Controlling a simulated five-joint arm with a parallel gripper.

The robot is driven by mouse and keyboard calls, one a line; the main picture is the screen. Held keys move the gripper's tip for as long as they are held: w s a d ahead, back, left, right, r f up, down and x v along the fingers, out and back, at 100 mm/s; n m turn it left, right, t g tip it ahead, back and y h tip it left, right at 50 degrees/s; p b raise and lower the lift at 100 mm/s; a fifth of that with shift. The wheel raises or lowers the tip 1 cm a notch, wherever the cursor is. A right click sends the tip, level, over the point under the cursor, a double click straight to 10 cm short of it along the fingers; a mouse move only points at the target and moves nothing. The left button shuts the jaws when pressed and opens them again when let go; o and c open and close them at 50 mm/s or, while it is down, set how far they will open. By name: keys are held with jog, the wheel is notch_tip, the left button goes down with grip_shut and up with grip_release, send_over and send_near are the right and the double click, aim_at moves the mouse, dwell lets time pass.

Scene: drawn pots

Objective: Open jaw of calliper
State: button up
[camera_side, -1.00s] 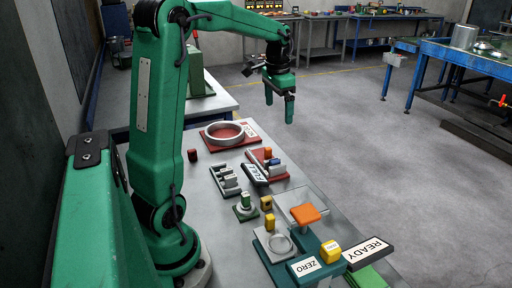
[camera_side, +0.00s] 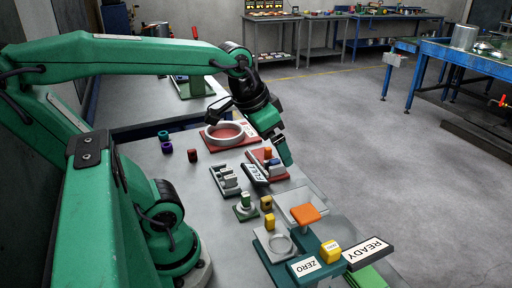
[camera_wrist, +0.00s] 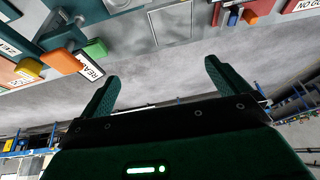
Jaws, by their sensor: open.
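The teal fixture with an orange block (camera_side: 306,215), a yellow block (camera_side: 331,250) and a ZERO label (camera_side: 305,267) stands at the near end of the bench; it may be the calliper, but I cannot make out its jaw. The orange block also shows in the wrist view (camera_wrist: 62,61), at upper left. My gripper (camera_side: 284,156) is tilted downward above the far part of the bench, beyond the fixture and apart from it. In the wrist view my gripper (camera_wrist: 160,88) has its two green fingers wide apart with nothing between them.
A READY sign (camera_side: 368,254) stands beside the fixture. A grey ring plate (camera_side: 264,247), yellow blocks, a slotted rack (camera_side: 225,181) and a red plate with a ring (camera_side: 250,139) crowd the bench. Floor is open right of the bench.

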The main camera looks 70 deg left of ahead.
jog(key=shift+t, duration=0.4)
jog(key=s, duration=0.1)
jog(key=s+d+f, duration=0.1)
jog(key=s+d, duration=0.1)
jog(key=shift+s+d+f, duration=0.1)
jog(key=shift+d+f, duration=0.1)
jog(key=shift+f, duration=0.15)
jog(key=c, duration=0.5)
jog(key=shift+w+a+r, duration=0.1)
jog(key=shift+w+a, duration=0.1)
jog(key=shift+w, duration=0.15)
jog(key=c, duration=0.7)
jog(key=w+a+n, duration=0.1)
jog(key=w, duration=0.1)
jog(key=w+a+n+g, duration=0.1)
jog(key=w+a+n, duration=0.3)
jog(key=shift+w+r+g, duration=0.15)
jog(key=shift+r+g, duration=0.15)
jog(key=shift+r, duration=0.05)
jog(key=shift+c, duration=0.2)
jog(key=n+g, duration=0.4)
jog(key=n, duration=0.9)
send_over(268, 148)
jog(key=f, duration=0.8)
jog(key=d+f, duration=0.1)
jog(key=f, duration=0.4)
jog(key=shift+w, duration=0.1)
jog(key=shift+a+f, duration=0.45)
jog(key=shift+a, duration=0.1)
